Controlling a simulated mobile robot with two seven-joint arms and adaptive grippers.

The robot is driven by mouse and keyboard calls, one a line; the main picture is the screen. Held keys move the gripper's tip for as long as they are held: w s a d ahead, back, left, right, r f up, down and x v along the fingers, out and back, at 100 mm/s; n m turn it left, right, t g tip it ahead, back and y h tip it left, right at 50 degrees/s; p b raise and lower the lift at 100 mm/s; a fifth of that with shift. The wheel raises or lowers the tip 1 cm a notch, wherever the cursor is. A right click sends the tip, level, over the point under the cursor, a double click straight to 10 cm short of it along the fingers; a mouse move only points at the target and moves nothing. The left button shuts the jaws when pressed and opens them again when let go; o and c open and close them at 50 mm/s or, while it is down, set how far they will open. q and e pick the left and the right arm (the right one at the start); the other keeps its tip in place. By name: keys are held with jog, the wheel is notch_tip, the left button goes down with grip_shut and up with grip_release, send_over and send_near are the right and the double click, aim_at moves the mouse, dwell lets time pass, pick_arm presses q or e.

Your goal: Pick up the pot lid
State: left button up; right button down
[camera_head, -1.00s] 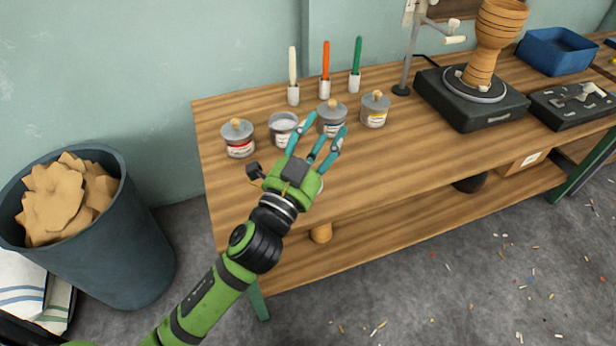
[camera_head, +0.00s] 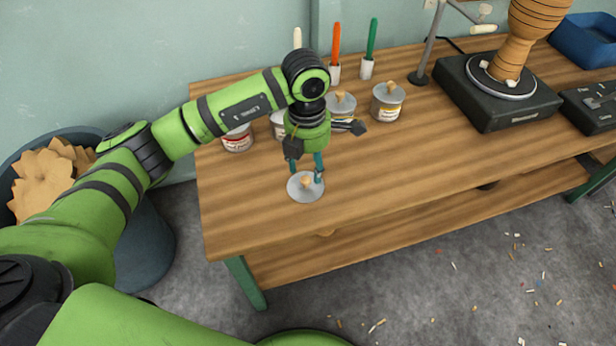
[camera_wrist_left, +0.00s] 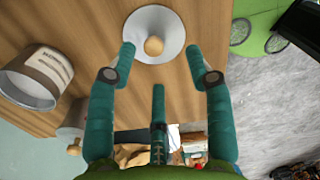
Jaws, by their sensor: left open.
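The pot lid (camera_head: 304,196) is a round grey disc with a wooden knob (camera_head: 306,182), lying flat on the bench near its front edge. My left gripper (camera_head: 307,172) points down just above the lid, with its teal fingers open around the knob area. In the left wrist view the lid (camera_wrist_left: 150,22) and its knob (camera_wrist_left: 153,46) lie between and beyond the open fingertips (camera_wrist_left: 161,62). I cannot tell whether a finger touches the lid. A pot without a lid (camera_head: 278,124) stands behind, partly hidden by my gripper. My right gripper is not in view.
A black turntable (camera_head: 500,95) with a goblet drum is at right. The bench front and right of the lid is clear.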

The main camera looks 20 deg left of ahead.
aim_at(306, 179)
pick_arm(q)
jog(key=shift+a+f, duration=0.35)
jog(key=f, duration=0.6)
jog(key=shift+w+p, duration=0.25)
jog(key=shift+p, duration=0.05)
grip_shut()
